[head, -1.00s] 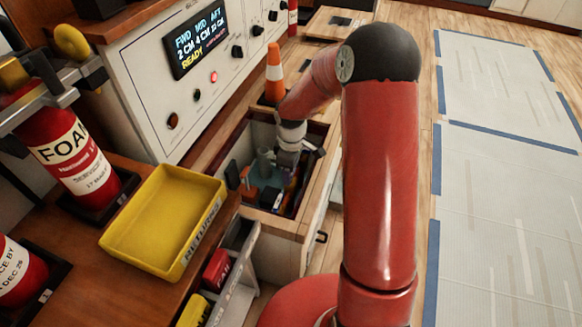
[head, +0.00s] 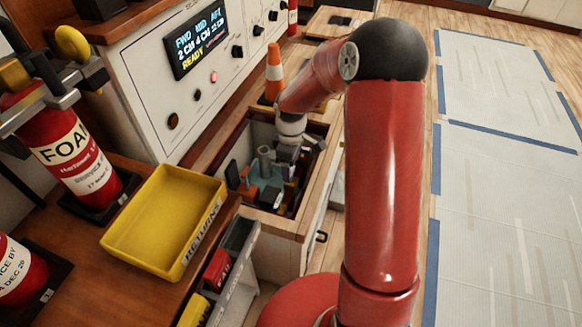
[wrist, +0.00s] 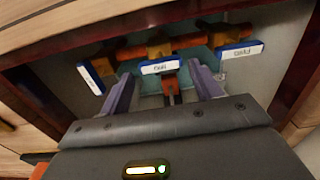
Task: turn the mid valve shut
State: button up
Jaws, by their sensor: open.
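The mid valve (wrist: 160,67) has a blue handle with a white label and lies crosswise in the wrist view. Brass valve bodies sit behind the handles on an orange pipe (wrist: 190,42). My gripper (wrist: 161,76) is open, with one purple-grey fingertip on each side of the mid handle's lower edge; I cannot tell whether they touch it. A second labelled blue handle (wrist: 240,50) lies to the right, slightly tilted. A third (wrist: 91,77) on the left stands at a steep slant. In the head view my gripper (head: 287,153) is down inside the open wooden bay.
Wooden bay walls (head: 318,180) surround my gripper closely. A panel (head: 205,75) with a lit display and knobs stands to the left. A yellow tray (head: 165,215), foam extinguisher (head: 65,150) and orange cone (head: 274,70) are nearby.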

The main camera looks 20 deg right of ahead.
notch_tip(320, 180, up, 6)
jog(key=shift+f, duration=0.15)
dwell(0.5)
jog(key=s+r+m+t, duration=0.2)
jog(key=s+r+m, duration=0.3)
jog(key=s+r, duration=0.4)
jog(key=s+r+m+t+p, duration=0.1)
jog(key=s+r+m+t, duration=0.2)
jog(key=s+r+m, duration=0.3)
jog(key=s+r, duration=0.4)
jog(key=s, duration=0.6)
jog(key=shift+s+r+t, duration=0.15)
jog(key=shift+r+t, duration=0.15)
jog(key=shift+c, duration=0.3)
